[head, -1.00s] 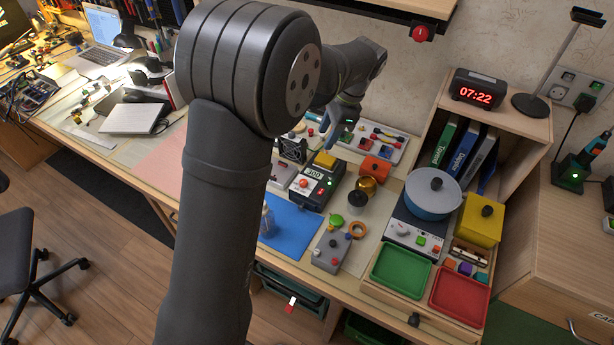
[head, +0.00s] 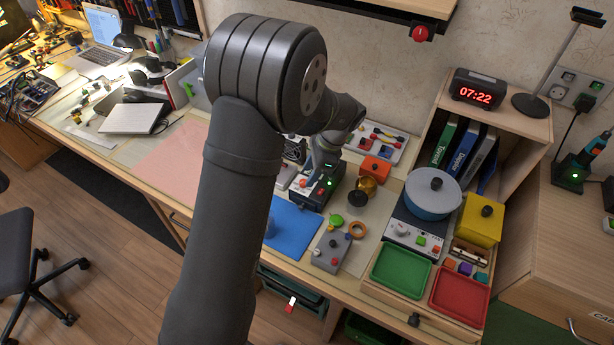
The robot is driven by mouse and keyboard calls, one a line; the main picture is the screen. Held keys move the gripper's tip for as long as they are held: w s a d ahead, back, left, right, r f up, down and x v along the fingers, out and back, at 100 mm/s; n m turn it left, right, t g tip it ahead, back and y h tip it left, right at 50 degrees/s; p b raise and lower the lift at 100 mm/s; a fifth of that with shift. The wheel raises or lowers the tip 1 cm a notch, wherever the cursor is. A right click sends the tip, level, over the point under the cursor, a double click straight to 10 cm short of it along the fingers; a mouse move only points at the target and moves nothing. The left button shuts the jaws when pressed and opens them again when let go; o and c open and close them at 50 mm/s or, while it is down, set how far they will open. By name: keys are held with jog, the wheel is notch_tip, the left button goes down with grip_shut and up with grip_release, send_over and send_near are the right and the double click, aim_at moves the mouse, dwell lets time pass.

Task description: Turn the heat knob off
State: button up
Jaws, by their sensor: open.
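A cooker unit with a pale front panel (head: 413,239) stands right of centre with a blue pot (head: 432,198) on it. A small round grey knob (head: 401,230) sits at the left of that panel; its pointer is too small to read. A black box (head: 320,190) with a green light and red parts stands to its left. No label tells which control is for heat. My gripper (head: 325,160) is low over the back of this black box, left of the cooker and apart from its knob. It is open; its fingertips are mostly hidden and I cannot tell whether they touch the box.
A grey button box (head: 331,250), a brass-coloured part (head: 366,186) and an orange block (head: 375,168) stand between the black box and the cooker. Green (head: 401,271) and red (head: 460,298) trays lie in front. A shelf (head: 510,120) rises behind on the right.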

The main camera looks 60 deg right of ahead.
aim_at(303, 183)
jog(key=shift+x, duration=1.4)
grip_shut()
